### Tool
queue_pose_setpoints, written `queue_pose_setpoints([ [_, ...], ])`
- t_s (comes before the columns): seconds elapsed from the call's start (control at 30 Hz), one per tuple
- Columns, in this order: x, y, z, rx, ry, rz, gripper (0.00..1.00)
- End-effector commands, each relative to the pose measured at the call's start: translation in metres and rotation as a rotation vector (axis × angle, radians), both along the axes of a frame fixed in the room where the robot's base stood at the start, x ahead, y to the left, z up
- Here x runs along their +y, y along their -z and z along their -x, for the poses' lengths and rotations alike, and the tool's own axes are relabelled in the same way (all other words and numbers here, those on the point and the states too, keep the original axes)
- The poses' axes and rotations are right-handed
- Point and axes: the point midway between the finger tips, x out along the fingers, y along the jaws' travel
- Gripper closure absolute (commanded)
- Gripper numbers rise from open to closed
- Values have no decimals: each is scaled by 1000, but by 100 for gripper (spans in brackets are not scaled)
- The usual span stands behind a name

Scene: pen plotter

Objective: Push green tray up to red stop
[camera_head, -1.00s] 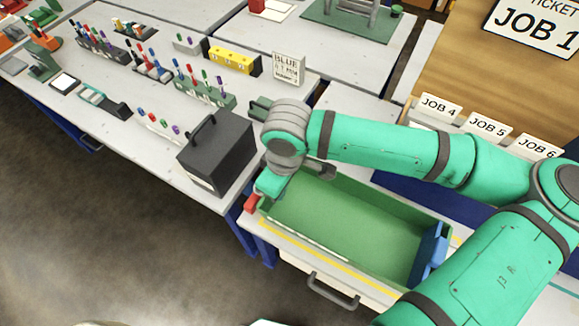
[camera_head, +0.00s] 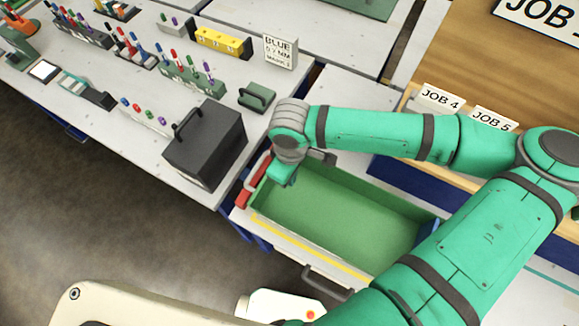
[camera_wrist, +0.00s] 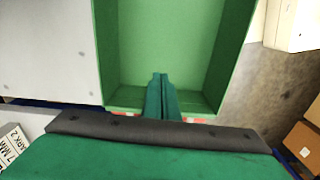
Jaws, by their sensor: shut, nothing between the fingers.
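The green tray (camera_head: 335,215) is a long open box on the bench, empty where I can see into it. The red stop (camera_head: 243,193) is a bar at the tray's left end; they look very close, but I cannot tell whether they touch. My gripper (camera_head: 281,183) is shut and empty, pointing down at the tray's left end. In the wrist view the shut fingers (camera_wrist: 159,78) lie over the near end of the tray (camera_wrist: 165,45), with red bits of the stop (camera_wrist: 198,119) on either side. My arm hides part of the tray's right end.
A black box with a handle (camera_head: 205,145) stands left of the tray. A small green block (camera_head: 257,96) sits behind it. Pen racks (camera_head: 190,75) fill the left bench. A drawer handle (camera_head: 325,285) juts out in front. Job cards (camera_head: 440,97) stand at back right.

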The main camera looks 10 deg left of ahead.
Motion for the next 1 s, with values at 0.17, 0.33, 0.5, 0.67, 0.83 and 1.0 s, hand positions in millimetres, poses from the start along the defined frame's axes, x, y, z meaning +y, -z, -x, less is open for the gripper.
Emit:
queue_pose_setpoints([
  [0.17,7,27,-2,-1,-7,0,100],
  [0.33,26,25,-8,0,-6,1,100],
  [0.5,37,25,-12,0,-4,0,100],
  [0.67,40,25,-13,0,-4,0,100],
  [0.83,40,25,-13,0,-3,0,100],
  [1.0,40,25,-13,0,-1,-1,100],
])
